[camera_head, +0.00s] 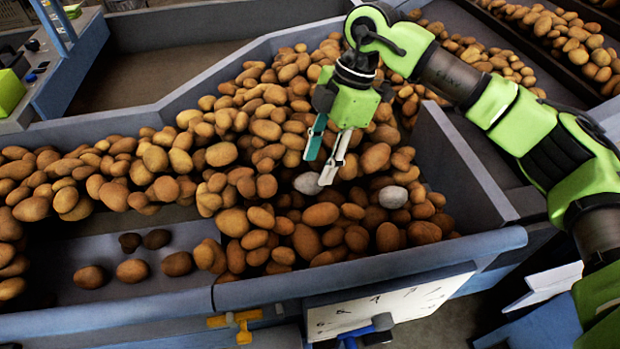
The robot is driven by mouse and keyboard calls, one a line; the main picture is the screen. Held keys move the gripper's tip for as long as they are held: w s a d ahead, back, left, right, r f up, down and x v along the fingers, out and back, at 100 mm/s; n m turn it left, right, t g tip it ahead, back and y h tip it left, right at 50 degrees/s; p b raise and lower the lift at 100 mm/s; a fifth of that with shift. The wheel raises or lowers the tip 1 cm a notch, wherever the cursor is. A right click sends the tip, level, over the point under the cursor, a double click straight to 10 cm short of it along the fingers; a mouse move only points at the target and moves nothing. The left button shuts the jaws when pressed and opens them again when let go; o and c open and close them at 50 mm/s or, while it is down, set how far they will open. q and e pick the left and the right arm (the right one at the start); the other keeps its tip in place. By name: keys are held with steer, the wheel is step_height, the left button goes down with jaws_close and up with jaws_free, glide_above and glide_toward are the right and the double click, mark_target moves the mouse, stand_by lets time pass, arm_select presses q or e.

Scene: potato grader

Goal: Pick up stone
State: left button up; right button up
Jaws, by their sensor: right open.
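Two grey stones lie among the brown potatoes in the grader's bin. One stone (308,183) lies directly below and between my right gripper's fingertips in the picture, and one fingertip covers part of its edge. My left gripper is not in view.
Potatoes (265,130) fill the bin around both stones. The blue-grey front wall (370,262) and right wall (463,165) edge the bin. More potatoes lie on a conveyor (560,35) at the top right. A dial panel (390,300) hangs at the front.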

mark_target(311, 177)
steer(key=p+x, duration=0.2)
steer(key=x, duration=0.1)
steer(key=shift+s+a+f, duration=0.15)
steer(key=shift+s+a, duration=0.1)
steer(key=shift+a, duration=0.05)
steer(key=shift+a+f, duration=0.1)
steer(key=shift+f, duration=0.4)
steer(key=c, duration=1)
steer(key=shift+o, duration=0.2)
steer(key=shift+w+r, duration=0.1)
steer(key=shift+r, duration=0.05)
